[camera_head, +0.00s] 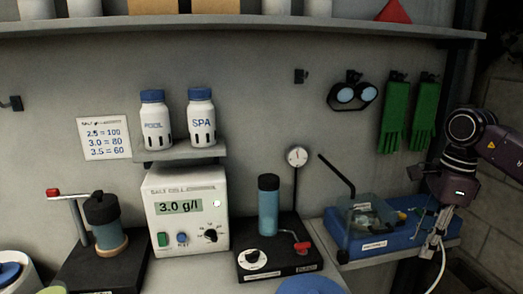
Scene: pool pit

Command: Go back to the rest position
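My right arm comes in from the right edge, and its gripper (434,244) points down at the right end of the bench. It is over or in front of the right end of a blue tray (390,238); I cannot tell whether they touch. The fingers are small and partly merged with a pale cable, so their opening is unclear. I see nothing clearly held in them. My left arm and gripper are not in view.
A salt cell box (187,213) reading 3.0 g/l stands mid-left below two bottles, POOL (154,122) and SPA (201,120). A blue cylinder (268,207) stands on a black base. Goggles (353,93) and green gloves (397,115) hang on the wall. A shelf (250,24) runs above.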

